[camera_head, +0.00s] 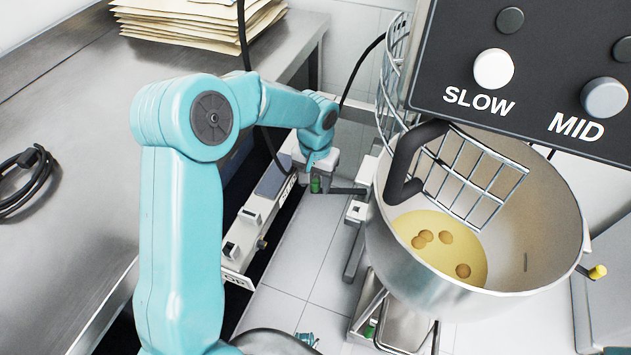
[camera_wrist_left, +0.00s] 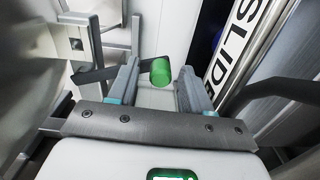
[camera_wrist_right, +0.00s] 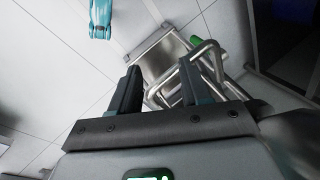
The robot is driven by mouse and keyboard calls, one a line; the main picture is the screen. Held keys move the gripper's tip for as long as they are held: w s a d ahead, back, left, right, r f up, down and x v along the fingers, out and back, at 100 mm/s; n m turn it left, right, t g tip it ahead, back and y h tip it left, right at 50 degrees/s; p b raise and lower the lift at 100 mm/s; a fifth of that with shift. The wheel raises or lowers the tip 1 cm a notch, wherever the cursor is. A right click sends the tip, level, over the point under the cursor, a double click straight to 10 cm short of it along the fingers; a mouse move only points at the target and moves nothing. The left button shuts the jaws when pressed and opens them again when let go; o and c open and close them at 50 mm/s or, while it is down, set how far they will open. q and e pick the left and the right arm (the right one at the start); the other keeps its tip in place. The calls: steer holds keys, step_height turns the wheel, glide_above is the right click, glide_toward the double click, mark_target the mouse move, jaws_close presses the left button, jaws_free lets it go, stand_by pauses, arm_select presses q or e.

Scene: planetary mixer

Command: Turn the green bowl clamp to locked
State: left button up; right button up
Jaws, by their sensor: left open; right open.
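A green cylindrical grip on a dark bar, seemingly the bowl clamp handle, shows in the head view (camera_head: 316,185) and in the left wrist view (camera_wrist_left: 160,71). My left gripper (camera_wrist_left: 159,75) is open, with its fingers on either side of the green grip. Whether they touch it is unclear. In the head view the left gripper (camera_head: 322,163) is small and partly hides the bar. The steel mixer bowl (camera_head: 540,255) stands right of the clamp. My right gripper (camera_wrist_right: 160,72) is open and empty before metal tubing (camera_wrist_right: 207,70).
Another green part (camera_head: 370,328) lies below the bowl; a green piece (camera_wrist_right: 196,40) shows in the right wrist view. The wire guard (camera_head: 470,180) and control panel (camera_head: 540,80) are above the bowl. A steel counter (camera_head: 70,220) fills the left. Tiled floor (camera_head: 300,255) lies between.

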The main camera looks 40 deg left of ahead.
arm_select(q)
steer(key=shift+f, duration=0.3)
jaws_close()
